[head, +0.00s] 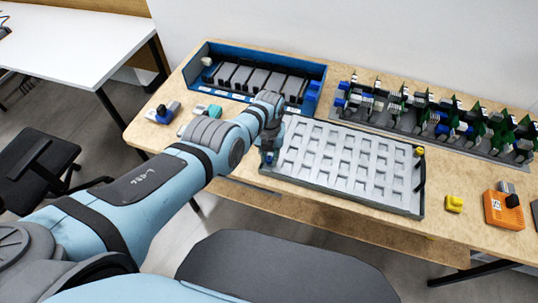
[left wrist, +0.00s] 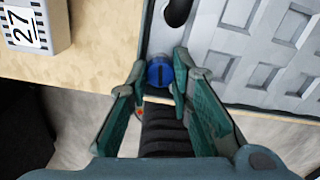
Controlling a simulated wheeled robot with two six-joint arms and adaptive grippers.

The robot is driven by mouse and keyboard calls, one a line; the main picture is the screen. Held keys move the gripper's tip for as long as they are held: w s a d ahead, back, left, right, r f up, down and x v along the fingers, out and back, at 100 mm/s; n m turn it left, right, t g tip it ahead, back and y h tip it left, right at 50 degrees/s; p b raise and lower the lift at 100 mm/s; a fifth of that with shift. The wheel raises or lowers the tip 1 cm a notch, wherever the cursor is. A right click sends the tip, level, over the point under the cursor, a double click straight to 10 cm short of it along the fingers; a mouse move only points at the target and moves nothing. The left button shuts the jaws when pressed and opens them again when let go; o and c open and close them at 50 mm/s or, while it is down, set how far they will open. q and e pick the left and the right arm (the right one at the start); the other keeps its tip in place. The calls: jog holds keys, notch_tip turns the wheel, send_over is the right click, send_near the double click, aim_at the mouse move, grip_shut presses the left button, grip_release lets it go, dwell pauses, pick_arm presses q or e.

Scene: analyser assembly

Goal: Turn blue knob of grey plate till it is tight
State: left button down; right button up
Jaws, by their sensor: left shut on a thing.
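The grey plate (head: 345,205) with rows of rectangular recesses lies on the wooden table, and its corner shows in the left wrist view (left wrist: 215,35). The blue knob (left wrist: 159,73) sits at the plate's near left corner; it is round with a dark slot across its top. My left gripper (head: 268,156) is at that corner. In the left wrist view its two green fingers (left wrist: 161,70) stand on either side of the knob and are closed on it. In the head view the gripper and wrist mostly hide the knob. My right gripper is not in view.
A blue-walled box (head: 198,66) with grey modules stands behind the plate. A rack (head: 400,130) with several green boards stands at the back right. A yellow piece (head: 454,203) and an orange box (head: 503,208) lie right of the plate. A labelled grey block (left wrist: 35,25) lies left of the knob.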

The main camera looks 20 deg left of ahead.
aim_at(269, 158)
pick_arm(q)
jog(key=shift+w+r+m, duration=0.25)
jog(key=shift+w+m, duration=0.05)
jog(key=shift+m, duration=0.3)
jog(key=c, duration=1.6)
grip_release()
jog(key=shift+o, duration=0.9)
jog(key=shift+s+f, duration=0.1)
jog(key=shift+s, duration=0.1)
jog(key=shift+w+r, duration=0.1)
jog(key=shift+r, duration=0.4)
notch_tip(269, 158, up, 11)
